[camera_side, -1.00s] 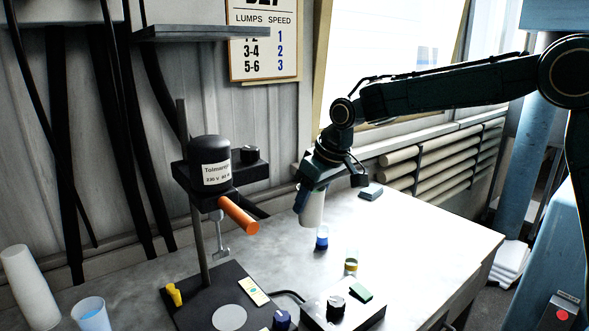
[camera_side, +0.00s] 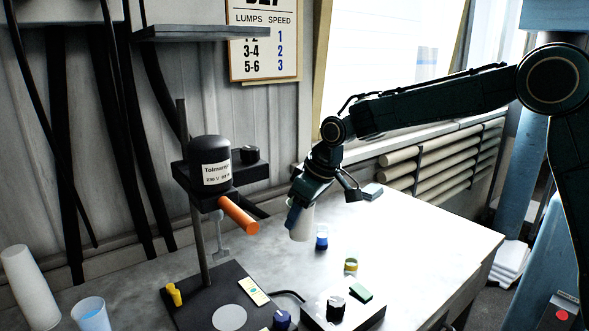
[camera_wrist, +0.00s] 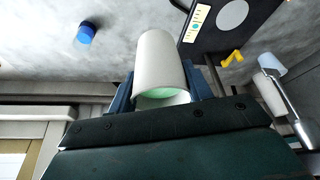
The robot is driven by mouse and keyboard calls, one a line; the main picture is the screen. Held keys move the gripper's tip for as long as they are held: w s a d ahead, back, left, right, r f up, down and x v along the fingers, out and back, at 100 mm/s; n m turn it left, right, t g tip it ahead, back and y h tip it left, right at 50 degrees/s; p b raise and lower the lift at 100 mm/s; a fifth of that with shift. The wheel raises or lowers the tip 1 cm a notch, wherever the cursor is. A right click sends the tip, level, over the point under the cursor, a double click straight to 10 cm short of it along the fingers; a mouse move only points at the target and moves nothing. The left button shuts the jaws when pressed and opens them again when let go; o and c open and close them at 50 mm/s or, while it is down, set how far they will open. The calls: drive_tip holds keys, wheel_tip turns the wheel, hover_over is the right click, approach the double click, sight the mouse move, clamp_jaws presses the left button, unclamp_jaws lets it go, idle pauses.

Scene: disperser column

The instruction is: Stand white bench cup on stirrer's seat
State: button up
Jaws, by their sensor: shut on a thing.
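The white cup (camera_side: 302,222) is held in my gripper (camera_side: 298,208), above the bench beside the stirrer. In the wrist view the white cup (camera_wrist: 160,70) sits between the two blue fingers of my gripper (camera_wrist: 160,90), with green showing inside its mouth. The stirrer (camera_side: 210,162) is a black motor head on a post, with an orange handle and a metal shaft below it. Its seat is the pale round disc (camera_side: 229,317) on the black base, which also shows in the wrist view (camera_wrist: 232,14). The disc is bare. My gripper is right of the stirrer head.
A blue-capped vial (camera_side: 322,240) and a yellow-banded vial (camera_side: 351,268) stand on the bench. A control box (camera_side: 340,307) with a knob is right of the base. A cup with blue content (camera_side: 91,314) and a white cup stack (camera_side: 28,285) are at left. A yellow clip (camera_side: 174,294) sits on the base.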

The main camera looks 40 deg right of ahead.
wheel_tip(320, 180, down, 10)
drive_tip(key=shift+r, duration=0.15)
drive_tip(key=shift+f, duration=2.1)
drive_tip(key=shift+f, duration=0.15)
drive_tip(key=o, duration=1)
drive_tip(key=v, duration=1.2)
